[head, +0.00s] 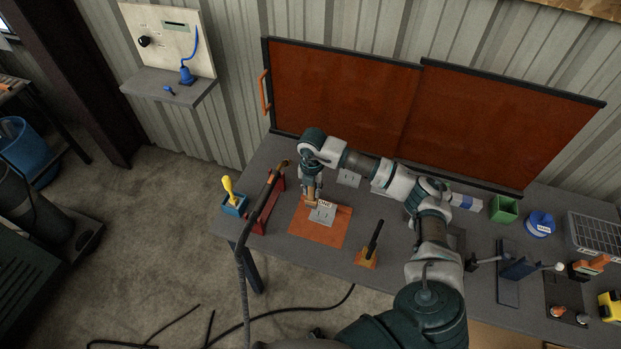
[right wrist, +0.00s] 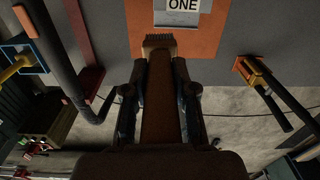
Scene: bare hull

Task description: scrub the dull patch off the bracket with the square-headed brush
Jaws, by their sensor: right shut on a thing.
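My right gripper (head: 310,187) is shut on the brown handle of the square-headed brush (right wrist: 160,100). The brush points down, and its bristle head (right wrist: 159,41) is at the near edge of the bracket in the right wrist view. The bracket (head: 322,216) is a grey plate with a label reading "ONE", lying on an orange mat (head: 318,234). It also shows at the top of the right wrist view (right wrist: 176,19). I cannot tell whether the bristles touch it. No dull patch can be made out. My left gripper is not in view.
A torch with a hose (head: 268,187) rests on a red stand (head: 266,208) left of the mat. A blue cup (head: 235,206) holds a yellow-handled tool. A black-handled tool on a yellow base (head: 367,258) stands right of the mat. Another grey plate (head: 349,178) lies behind.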

